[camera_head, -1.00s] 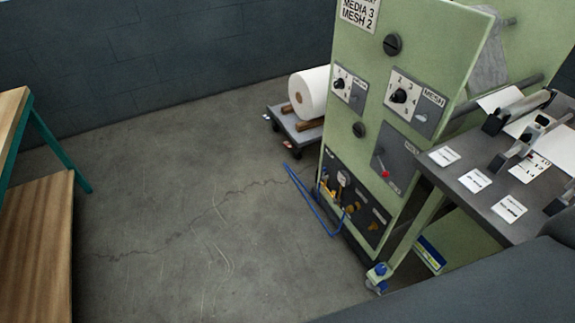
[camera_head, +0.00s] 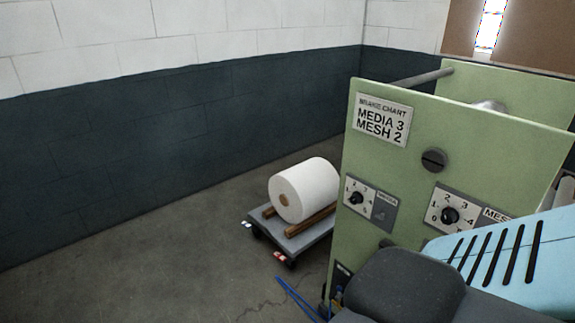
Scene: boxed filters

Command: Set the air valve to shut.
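The green machine (camera_head: 400,165) stands at the right, with its sign reading "MEDIA 3 MESH 2" (camera_head: 381,119). Two numbered dials show on its front panel, a left one (camera_head: 356,198) and a larger mesh one (camera_head: 450,215). The lower dark panel, with the yellow and brass fittings seen earlier, is now almost wholly hidden by my arm; I cannot make out the air valve or its setting. A blue hose (camera_head: 298,299) runs on the floor beside the machine's foot. Neither gripper is in view.
A white roll (camera_head: 305,190) lies on wooden bars on a grey wheeled cart (camera_head: 313,240) behind the machine's left side. The floor to the left is clear up to the wall (camera_head: 130,160). Parts of my own body fill the lower right.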

